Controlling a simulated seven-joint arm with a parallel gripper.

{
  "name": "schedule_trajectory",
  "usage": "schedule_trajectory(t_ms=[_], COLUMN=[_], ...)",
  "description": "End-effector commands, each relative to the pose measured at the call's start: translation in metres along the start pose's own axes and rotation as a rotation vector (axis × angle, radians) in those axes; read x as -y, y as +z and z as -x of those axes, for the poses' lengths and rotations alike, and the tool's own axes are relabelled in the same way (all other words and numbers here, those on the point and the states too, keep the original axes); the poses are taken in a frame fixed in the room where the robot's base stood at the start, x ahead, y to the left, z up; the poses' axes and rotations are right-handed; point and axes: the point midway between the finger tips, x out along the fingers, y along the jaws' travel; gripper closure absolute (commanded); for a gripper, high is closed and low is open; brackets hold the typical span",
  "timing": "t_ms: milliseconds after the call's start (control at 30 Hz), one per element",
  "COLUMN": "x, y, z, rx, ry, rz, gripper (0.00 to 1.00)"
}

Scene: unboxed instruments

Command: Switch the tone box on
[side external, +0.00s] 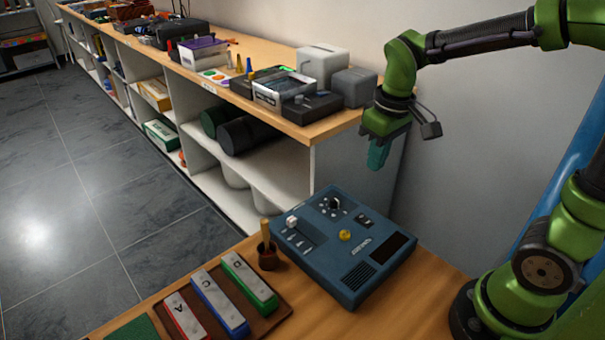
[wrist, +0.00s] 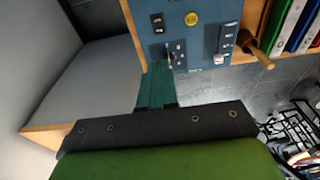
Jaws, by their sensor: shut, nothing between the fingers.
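The tone box (side external: 325,262) is a blue, flat box on the wooden table, with its control face up. It carries a yellow button (side external: 345,236), a black dial (side external: 334,205), a small black switch panel (side external: 365,221) and a white-capped slider (side external: 292,222). In the wrist view the box (wrist: 208,38) shows partly, with the yellow button (wrist: 192,18) and the black switch panel (wrist: 158,23). My gripper (side external: 376,166), with teal fingers, is shut and empty. It hangs above the box's far edge, apart from it. In the wrist view its fingertips (wrist: 158,68) overlap the box's edge near the dial.
A wooden beater stands in a dark cup (side external: 268,258) left of the box. Red, blue and green chime bars (side external: 220,305) lie on a brown base in front. A shelf (side external: 312,134) holding several instruments stands behind, close to my gripper. Table right of the box is clear.

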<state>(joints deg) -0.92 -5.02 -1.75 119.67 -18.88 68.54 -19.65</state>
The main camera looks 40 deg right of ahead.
Motion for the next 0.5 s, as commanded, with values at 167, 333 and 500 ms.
schedule_trajectory(t_ms=[167, 333, 500], x=[0.0, 0.0, 0.0], y=[0.001, 0.001, 0.002], z=[-0.011, -0.041, -0.079], rx=[0.003, 0.008, 0.008], ry=[0.001, 0.0, 0.0], rz=[0.001, 0.001, 0.0], gripper=[1.0, 1.0, 1.0])
